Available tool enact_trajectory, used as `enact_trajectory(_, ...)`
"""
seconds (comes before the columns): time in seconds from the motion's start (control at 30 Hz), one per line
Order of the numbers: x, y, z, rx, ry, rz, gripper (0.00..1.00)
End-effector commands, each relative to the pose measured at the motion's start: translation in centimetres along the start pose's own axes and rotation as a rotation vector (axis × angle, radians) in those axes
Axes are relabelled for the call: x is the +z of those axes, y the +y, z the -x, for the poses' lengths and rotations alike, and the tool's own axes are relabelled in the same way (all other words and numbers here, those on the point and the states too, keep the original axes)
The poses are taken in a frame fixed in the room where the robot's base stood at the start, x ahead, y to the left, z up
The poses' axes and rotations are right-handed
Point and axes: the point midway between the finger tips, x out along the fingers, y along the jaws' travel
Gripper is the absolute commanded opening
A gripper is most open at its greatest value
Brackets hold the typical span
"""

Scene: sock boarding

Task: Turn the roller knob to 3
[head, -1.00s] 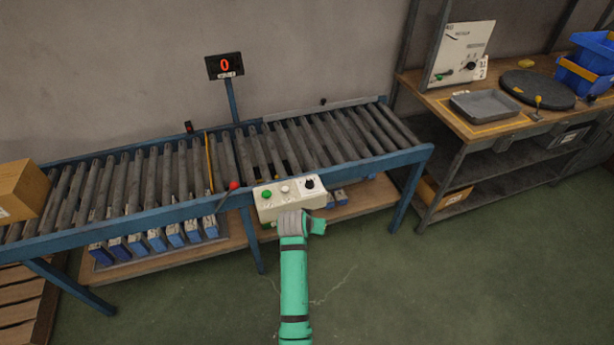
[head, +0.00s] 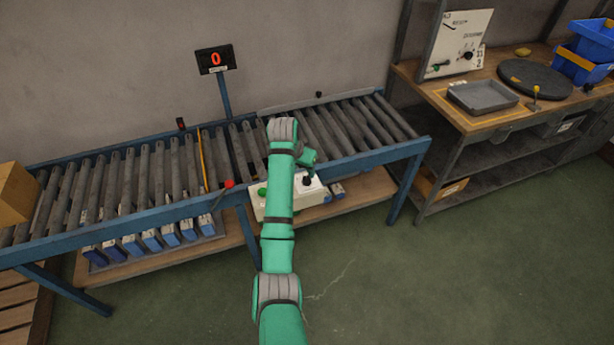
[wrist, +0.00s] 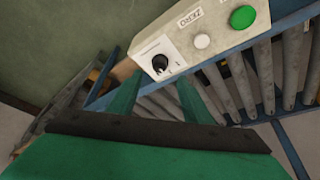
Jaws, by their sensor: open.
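The roller knob (head: 308,181) is a black rotary knob at the right end of the cream control box (head: 281,204) on the conveyor's front. In the wrist view the knob (wrist: 160,63) sits on a pale square plate; I cannot read its scale or setting. My gripper (wrist: 158,82) is open and empty, its two green fingers apart, with the knob just beyond the gap between them. In the head view my gripper (head: 309,162) hangs above the knob, and my arm hides the middle of the box.
A red-topped lever (head: 229,184) stands left of the box. The conveyor rollers (head: 345,130) lie behind. A display (head: 215,59) reads 0. A workbench (head: 470,122) stands at right.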

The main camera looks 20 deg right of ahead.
Motion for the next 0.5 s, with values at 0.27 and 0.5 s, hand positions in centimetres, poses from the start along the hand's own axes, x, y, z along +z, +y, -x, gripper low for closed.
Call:
enact_trajectory(0.27,-0.1,0.5,-4.9,0.003,-0.002,-0.006,0.45)
enact_trajectory(0.5,-0.3,0.6,-7.1,0.003,0.000,-0.007,0.45)
